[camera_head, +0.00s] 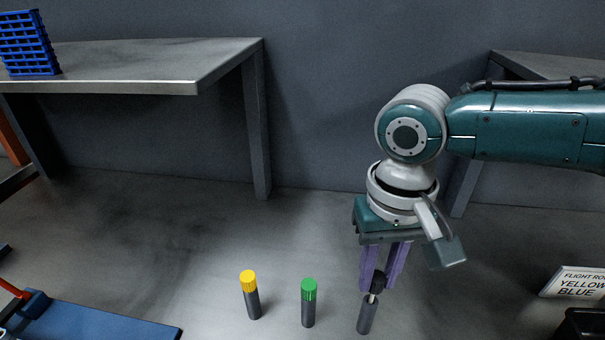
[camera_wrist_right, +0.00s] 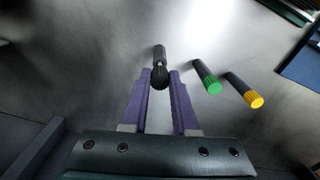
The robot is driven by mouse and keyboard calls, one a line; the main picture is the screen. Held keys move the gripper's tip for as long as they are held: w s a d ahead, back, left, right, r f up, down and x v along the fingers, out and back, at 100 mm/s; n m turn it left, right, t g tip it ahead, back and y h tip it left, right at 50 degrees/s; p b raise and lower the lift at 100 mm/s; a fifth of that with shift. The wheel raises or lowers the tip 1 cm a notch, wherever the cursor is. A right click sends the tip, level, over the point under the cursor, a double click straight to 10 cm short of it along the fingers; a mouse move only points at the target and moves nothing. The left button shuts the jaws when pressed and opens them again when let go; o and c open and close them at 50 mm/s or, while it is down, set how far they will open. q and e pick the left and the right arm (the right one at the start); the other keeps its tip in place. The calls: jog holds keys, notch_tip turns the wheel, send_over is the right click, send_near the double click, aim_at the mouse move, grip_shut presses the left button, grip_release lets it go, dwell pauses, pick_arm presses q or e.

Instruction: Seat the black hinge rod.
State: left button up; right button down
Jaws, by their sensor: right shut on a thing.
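The black hinge rod (camera_head: 378,283) has a dark ribbed cap and a short pale stretch of pin showing below it. Under it stands a grey sleeve (camera_head: 366,317), and the pin meets the sleeve's top. My right gripper (camera_head: 381,286) points down from above, shut on the black cap between its purple fingers. In the right wrist view the black cap (camera_wrist_right: 160,76) lies between the fingertips (camera_wrist_right: 159,74), with the grey sleeve (camera_wrist_right: 160,53) beyond it. How deep the pin sits in the sleeve is hidden. My left gripper is not in view.
A green-capped rod (camera_head: 309,303) and a yellow-capped rod (camera_head: 250,295) stand to the left, their caps close on grey bodies. A blue panel (camera_head: 110,327) lies at lower left. A lettered sign (camera_head: 575,283) is at right. A grey table (camera_head: 150,60) stands behind.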

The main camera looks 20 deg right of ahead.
jog(key=shift+f+b, duration=1.15)
jog(key=shift+f, duration=0.6)
jog(key=c, duration=0.6)
grip_release()
notch_tip(320, 180, up, 10)
jog(key=shift+p, duration=1.05)
